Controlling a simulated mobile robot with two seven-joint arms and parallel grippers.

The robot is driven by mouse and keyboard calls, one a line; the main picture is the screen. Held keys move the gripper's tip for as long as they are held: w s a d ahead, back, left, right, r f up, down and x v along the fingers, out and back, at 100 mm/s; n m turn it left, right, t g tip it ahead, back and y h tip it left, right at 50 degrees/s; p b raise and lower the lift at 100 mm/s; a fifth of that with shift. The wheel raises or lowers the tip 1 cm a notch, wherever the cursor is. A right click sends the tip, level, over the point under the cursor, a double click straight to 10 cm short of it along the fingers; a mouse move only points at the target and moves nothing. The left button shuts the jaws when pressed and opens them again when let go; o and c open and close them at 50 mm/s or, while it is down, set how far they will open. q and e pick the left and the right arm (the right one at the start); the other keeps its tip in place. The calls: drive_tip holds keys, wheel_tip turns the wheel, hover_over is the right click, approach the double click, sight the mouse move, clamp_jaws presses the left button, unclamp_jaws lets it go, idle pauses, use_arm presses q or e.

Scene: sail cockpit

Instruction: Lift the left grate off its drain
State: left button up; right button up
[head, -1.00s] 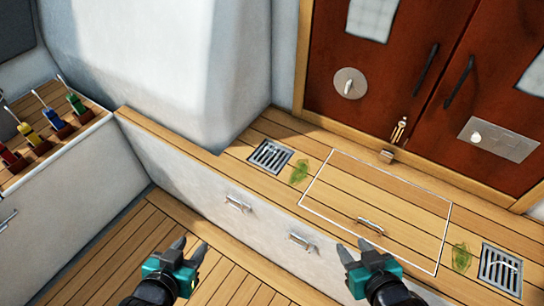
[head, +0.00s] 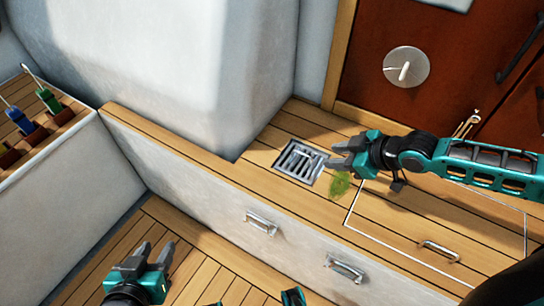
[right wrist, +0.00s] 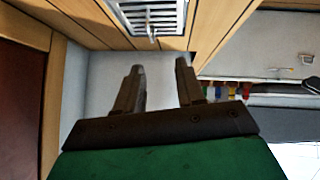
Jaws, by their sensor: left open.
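The left grate (head: 292,172), a slotted metal grid with a small raised handle, sits in its drain in the wooden bench top; its slots also show at the top of the right wrist view (right wrist: 150,12). My right gripper (head: 334,156) reaches in from the right, just right of the grate, with nothing between its fingers. In the right wrist view its two fingers (right wrist: 158,68) stand apart, with the grate beyond them. Whether they touch it cannot be told. My left gripper (head: 155,252) is open and empty over the floor at lower left.
A green weed clump (head: 340,185) lies right of the grate. A white-outlined hatch (head: 400,215) with a handle (head: 440,250) is further right. A white wall block (head: 200,70) rises left of the grate. Red-brown doors (head: 440,85) stand behind. Drawer handles (head: 262,223) are on the bench front.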

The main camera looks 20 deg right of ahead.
drive_tip(key=b, duration=0.3)
approach(306, 155)
drive_tip(key=x, duration=0.4)
drive_tip(key=shift+a+r, duration=0.2)
drive_tip(key=shift+a, duration=0.05)
drive_tip(key=b+x, duration=0.2)
drive_tip(key=x, duration=0.2)
drive_tip(key=shift+w+f, duration=0.3)
drive_tip(key=shift+f, duration=0.05)
drive_tip(key=shift+w+a+f, duration=0.15)
drive_tip(key=shift+w+f, duration=0.05)
drive_tip(key=shift+w, duration=0.05)
clamp_jaws()
use_arm(q)
drive_tip(key=f, duration=0.4)
drive_tip(key=shift+w+d+f, duration=0.15)
drive_tip(key=shift+w+f, duration=0.1)
